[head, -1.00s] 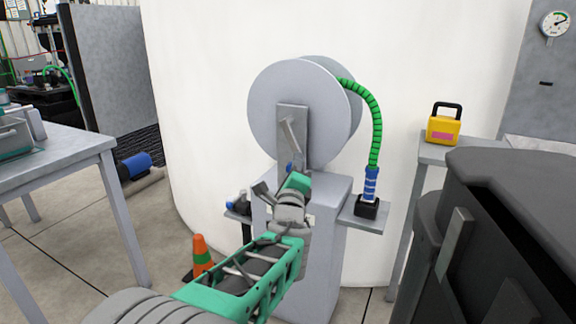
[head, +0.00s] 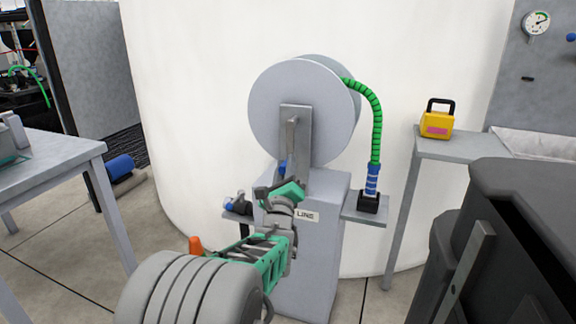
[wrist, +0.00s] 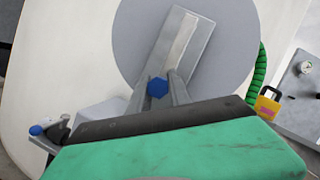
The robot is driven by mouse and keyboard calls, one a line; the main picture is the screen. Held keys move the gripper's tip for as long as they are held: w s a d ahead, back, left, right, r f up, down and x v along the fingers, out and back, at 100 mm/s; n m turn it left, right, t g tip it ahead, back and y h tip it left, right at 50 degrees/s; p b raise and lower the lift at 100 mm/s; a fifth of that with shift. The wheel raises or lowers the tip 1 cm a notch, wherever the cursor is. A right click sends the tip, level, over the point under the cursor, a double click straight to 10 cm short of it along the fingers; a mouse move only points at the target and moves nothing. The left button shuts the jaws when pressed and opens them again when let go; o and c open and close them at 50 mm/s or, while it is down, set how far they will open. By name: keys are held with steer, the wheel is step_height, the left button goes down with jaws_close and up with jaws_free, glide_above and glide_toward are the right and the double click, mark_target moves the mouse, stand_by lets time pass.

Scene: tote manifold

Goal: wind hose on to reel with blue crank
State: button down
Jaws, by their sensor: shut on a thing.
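The reel (head: 335,110) is a large grey drum on a grey pedestal, with a flat grey crank plate (head: 297,135) on its front disc. The crank's blue knob (head: 283,166) is low on the reel front, largely hidden by my gripper. In the wrist view the blue knob (wrist: 157,88) sits between my two fingers. My gripper (head: 284,178) is shut on it. The green ribbed hose (head: 373,108) leaves the reel's top right and bends down to a blue-banded end (head: 372,178) standing in a black socket (head: 369,202). How much hose lies on the drum is hidden.
A side shelf (head: 238,217) holds a small blue-and-dark fitting left of the pedestal. A yellow box (head: 436,122) stands on a grey table at right.

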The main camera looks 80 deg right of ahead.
steer(key=shift+s, duration=0.15)
steer(key=c, duration=1.3)
jaws_free()
steer(key=shift+o, duration=0.5)
steer(key=p+v, duration=0.1)
steer(key=v, duration=0.6)
steer(key=shift+a, duration=0.4)
steer(key=shift+f, duration=0.15)
